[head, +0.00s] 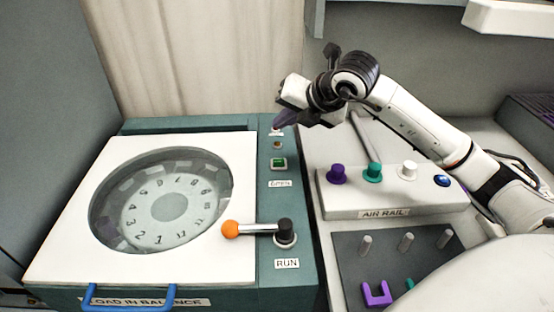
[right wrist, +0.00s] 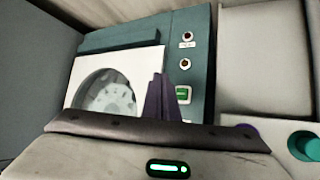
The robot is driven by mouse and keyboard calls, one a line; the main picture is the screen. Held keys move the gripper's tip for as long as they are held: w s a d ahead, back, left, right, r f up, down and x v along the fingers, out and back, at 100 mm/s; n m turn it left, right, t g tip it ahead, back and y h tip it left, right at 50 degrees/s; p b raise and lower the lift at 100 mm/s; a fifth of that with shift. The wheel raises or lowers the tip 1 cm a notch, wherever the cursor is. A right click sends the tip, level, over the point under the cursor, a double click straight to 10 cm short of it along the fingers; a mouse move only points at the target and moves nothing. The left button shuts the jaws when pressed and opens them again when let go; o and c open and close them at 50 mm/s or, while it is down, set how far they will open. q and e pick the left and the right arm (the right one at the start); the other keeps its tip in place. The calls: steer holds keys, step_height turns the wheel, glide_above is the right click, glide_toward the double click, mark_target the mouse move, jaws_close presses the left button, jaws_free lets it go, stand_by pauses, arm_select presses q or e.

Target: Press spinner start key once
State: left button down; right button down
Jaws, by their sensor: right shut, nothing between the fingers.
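The spinner (head: 50,245) is a teal machine with a white lid, a round window over a numbered disc and a control strip on its right. A green lit key (head: 279,163) sits on that strip above a label reading OPEN; it also shows in the right wrist view (right wrist: 183,94). Below it, a lever with an orange knob (head: 230,229) lies across above a RUN label. My right gripper (head: 281,122) is shut and empty at the strip's far end, covering part of it. Its dark fingers (right wrist: 164,98) stand just left of the green key in the right wrist view. My left gripper is not in view.
Two small round fittings, an upper one (right wrist: 188,36) and a lower one (right wrist: 185,63), sit beyond the green key. Right of the spinner stands the AIR RAIL block (head: 390,203) with coloured knobs. A blue handle (head: 130,300) is at the lid's front.

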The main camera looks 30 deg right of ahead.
steer(key=b, duration=0.5)
glide_above(282, 164)
step_height(282, 164, down, 8)
steer(key=shift+f, duration=0.15)
steer(key=shift+f+b, duration=0.35)
steer(key=shift+b, duration=0.15)
stand_by(1.3)
steer(key=shift+f+b, duration=0.4)
steer(key=shift+b, duration=0.2)
